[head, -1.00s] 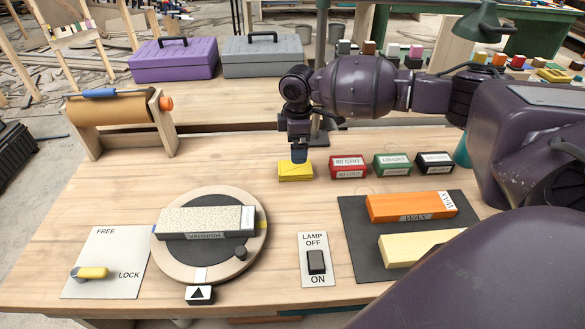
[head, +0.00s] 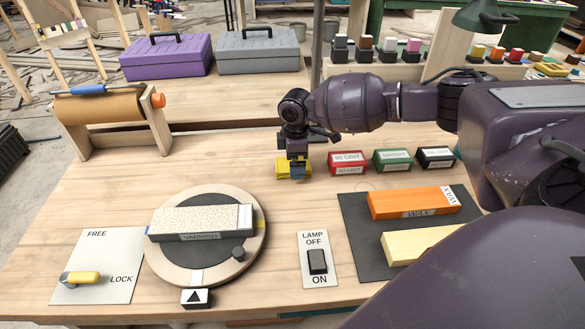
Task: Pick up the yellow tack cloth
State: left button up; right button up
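The yellow tack cloth (head: 281,168) is a small folded block on the wooden bench, left of the red grit block. My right gripper (head: 297,174) points down at it, with its fingers low at the cloth's right part and hiding some of it. Yellow shows mainly on the left of the fingers. I cannot tell whether the fingers are shut on the cloth or only beside it. My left gripper is not in view.
Red (head: 347,163), green (head: 393,160) and black (head: 436,158) grit blocks stand to the right. In front are a round turntable (head: 172,265) with a varnish board, a lamp switch (head: 317,261) and a dark mat (head: 362,255) with an orange wax block (head: 412,203).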

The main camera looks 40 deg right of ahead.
notch_tip(320, 180, down, 2)
jog(key=shift+f, duration=0.1)
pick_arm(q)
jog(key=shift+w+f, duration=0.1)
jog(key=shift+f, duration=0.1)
pick_arm(e)
jog(key=shift+c, duration=0.5)
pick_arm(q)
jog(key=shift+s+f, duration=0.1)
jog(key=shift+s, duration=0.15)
pick_arm(e)
jog(key=c, duration=0.9)
jog(key=shift+r, duration=0.2)
notch_tip(320, 180, up, 8)
jog(key=shift+f+p, duration=0.25)
jog(key=shift+p, duration=0.45)
pick_arm(q)
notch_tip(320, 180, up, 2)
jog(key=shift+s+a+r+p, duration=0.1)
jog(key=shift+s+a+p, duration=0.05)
jog(key=shift+p, duration=0.7)
pick_arm(e)
notch_tip(320, 180, up, 12)
jog(key=shift+r, duration=0.2)
